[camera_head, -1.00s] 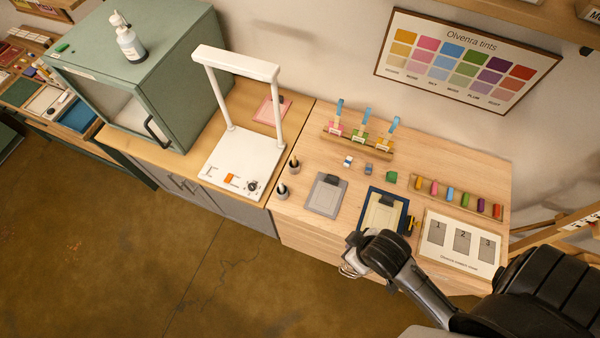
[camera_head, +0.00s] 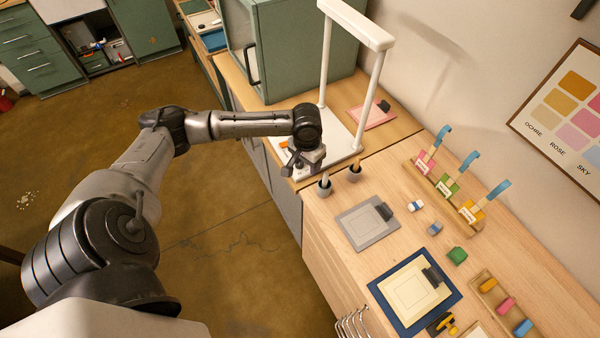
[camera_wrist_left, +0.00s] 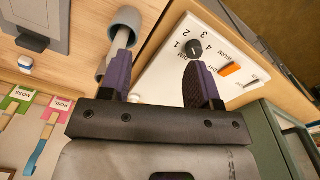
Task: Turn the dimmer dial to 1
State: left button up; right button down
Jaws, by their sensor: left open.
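The dimmer dial (camera_wrist_left: 194,48) is a small dark knob on the white lamp stand's base (camera_wrist_left: 160,80), with the numbers 1 to 4 printed around it. Its exact setting is too small to read. My left gripper (camera_wrist_left: 160,74) is open and empty, pointing at the base. In the wrist view its right finger is close to the dial and its left finger is beside a grey cup (camera_wrist_left: 125,18); I cannot tell whether either touches. In the head view my left gripper (camera_head: 303,164) is over the base's near corner and hides the dial. My right gripper is out of view.
An orange switch (camera_wrist_left: 230,69) is beside the dial. Two small cups, one (camera_head: 324,185) nearest the gripper, stand by the base. The stand's white posts (camera_head: 325,65) rise behind. A green cabinet (camera_head: 290,55) is beyond. A grey clipboard (camera_head: 368,223) lies on the wooden table.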

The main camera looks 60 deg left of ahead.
aim_at(299, 164)
pick_arm(q)
jog(key=w+a+r+n+b, duration=0.2)
jog(key=a+n+b, duration=0.15)
jog(key=a, duration=0.45)
notch_tip(299, 164, down, 10)
jog(key=shift+f+b, duration=0.25)
jog(key=shift+b, duration=0.05)
jog(key=shift+f, duration=1.05)
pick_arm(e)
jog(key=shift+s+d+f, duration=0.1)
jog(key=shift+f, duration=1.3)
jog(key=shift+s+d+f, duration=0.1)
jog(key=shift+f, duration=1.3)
pick_arm(q)
jog(key=shift+c, duration=0.3)
